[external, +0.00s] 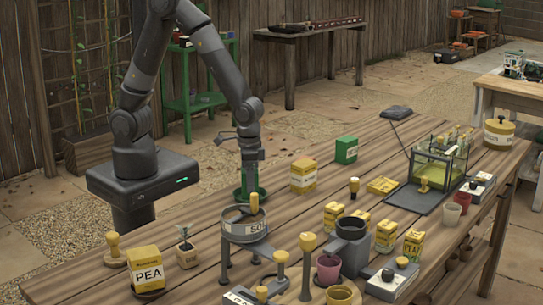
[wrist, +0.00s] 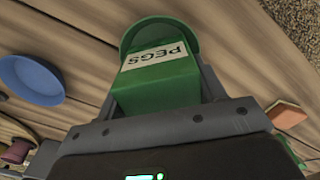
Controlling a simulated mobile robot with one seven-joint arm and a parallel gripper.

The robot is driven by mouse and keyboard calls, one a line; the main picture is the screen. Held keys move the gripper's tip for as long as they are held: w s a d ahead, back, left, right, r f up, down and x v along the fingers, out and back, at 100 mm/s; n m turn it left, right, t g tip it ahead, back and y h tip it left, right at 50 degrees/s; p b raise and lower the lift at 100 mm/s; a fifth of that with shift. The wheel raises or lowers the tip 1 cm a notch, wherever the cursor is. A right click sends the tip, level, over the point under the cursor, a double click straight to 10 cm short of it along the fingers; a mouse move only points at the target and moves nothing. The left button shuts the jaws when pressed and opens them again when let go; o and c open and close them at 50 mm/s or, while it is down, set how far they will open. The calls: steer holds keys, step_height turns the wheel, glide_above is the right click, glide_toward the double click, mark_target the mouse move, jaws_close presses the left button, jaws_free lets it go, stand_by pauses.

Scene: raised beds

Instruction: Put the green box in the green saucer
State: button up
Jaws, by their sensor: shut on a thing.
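A green box (wrist: 158,85) with a white label reading PEGS is between the fingers of my gripper (external: 250,160), which is shut on it. In the wrist view its far end lies over the green saucer (wrist: 187,33), whose rim shows around it. In the external view the green saucer (external: 262,193) is on the table directly below my gripper. I cannot tell whether the box touches the saucer. A second green box (external: 346,150) stands upright on the table to the right.
A yellow-and-white box (external: 303,176) stands right of the saucer. A ring stand (external: 245,228) is in front of it. A blue saucer (wrist: 35,80) shows at left in the wrist view. Pots, packets and stamps crowd the table's front; a glass case (external: 440,165) is at the right.

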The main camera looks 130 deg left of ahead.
steer(key=shift+f, duration=0.1)
steer(key=shift+f, duration=0.15)
steer(key=o, duration=1)
step_height(320, 180, up, 13)
steer(key=shift+f, duration=0.15)
steer(key=s+d+r+m+t, duration=0.2)
steer(key=s+d+r+m, duration=0.1)
steer(key=s+d+r, duration=0.1)
steer(key=s+d+r+m+t, duration=0.1)
steer(key=s+d+r+m, duration=0.2)
steer(key=s, duration=0.3)
steer(key=s+d+r+m+t, duration=0.2)
steer(key=s+d+r+m, duration=0.1)
steer(key=s+d+r, duration=0.2)
steer(key=shift+s+d+r+t, duration=0.3)
steer(key=shift+s+d, duration=0.2)
